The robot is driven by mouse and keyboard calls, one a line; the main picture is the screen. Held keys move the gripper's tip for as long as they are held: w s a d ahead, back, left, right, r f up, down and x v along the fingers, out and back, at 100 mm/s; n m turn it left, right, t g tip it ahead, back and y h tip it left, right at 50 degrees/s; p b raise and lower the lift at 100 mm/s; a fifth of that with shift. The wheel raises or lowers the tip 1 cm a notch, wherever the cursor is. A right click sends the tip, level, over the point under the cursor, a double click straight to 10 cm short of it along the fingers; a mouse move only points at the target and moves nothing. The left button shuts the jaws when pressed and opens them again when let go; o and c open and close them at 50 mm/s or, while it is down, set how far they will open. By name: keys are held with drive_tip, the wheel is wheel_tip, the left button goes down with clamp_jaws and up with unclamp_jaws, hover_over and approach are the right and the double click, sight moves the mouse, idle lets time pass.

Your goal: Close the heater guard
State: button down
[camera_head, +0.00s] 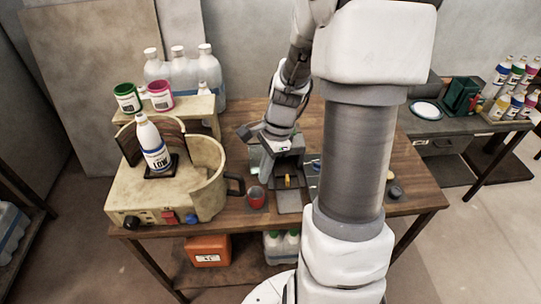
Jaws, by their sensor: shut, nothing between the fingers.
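A beige heater unit (140,199) stands at the left end of the wooden table, with a dark knob and red and blue switches on its front. Brown curved panels (170,133), which look like the heater guard, stand behind a white bottle labelled LOW (152,146). The bottle is upright on a black plate. The panels leave the front of the bottle uncovered.
A shelf with green and pink cans (127,98) is behind. My arm hides the table's middle right.

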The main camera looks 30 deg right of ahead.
drive_tip(key=shift+w+a+r, duration=0.15)
drive_tip(key=shift+a, duration=1.5)
drive_tip(key=shift+a, duration=0.1)
